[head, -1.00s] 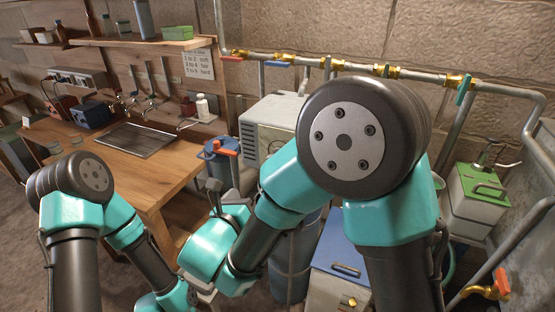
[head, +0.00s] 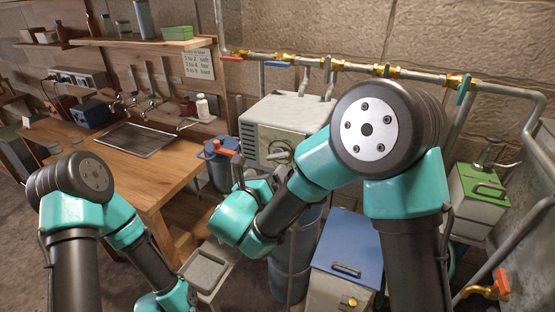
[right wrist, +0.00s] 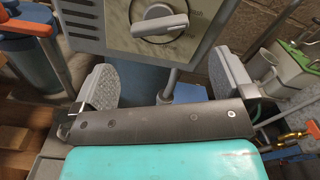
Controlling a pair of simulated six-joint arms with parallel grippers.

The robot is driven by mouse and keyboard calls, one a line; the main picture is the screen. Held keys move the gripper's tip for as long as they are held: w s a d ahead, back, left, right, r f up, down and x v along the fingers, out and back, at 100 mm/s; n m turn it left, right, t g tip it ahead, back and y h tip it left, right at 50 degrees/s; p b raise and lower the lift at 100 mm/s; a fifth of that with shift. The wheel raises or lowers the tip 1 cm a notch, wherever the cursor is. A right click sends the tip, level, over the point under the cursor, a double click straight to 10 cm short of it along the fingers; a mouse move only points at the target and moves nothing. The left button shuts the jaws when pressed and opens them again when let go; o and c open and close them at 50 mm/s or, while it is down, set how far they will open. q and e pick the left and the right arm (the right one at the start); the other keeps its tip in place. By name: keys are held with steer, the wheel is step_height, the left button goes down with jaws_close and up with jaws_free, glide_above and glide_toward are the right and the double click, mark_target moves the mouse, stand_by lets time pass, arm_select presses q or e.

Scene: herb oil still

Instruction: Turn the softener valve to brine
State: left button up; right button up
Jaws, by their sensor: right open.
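The softener valve appears to be the grey round knob with a raised bar (head: 279,153) on the front of a pale metal cabinet (head: 288,118). In the right wrist view the knob (right wrist: 160,20) is at the top centre, its bar lying roughly level.
A blue canister with an orange handle (head: 221,150) stands left of the cabinet. A blue-lidded box (head: 347,240) stands in front at right. A pipe with brass valves (head: 337,65) runs along the wall. A wooden bench (head: 160,185) is at left.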

mark_target(277, 159)
steer(key=x, duration=0.8)
steer(key=shift+w, duration=0.15)
steer(key=shift+c, duration=0.2)
steer(key=c, duration=0.8)
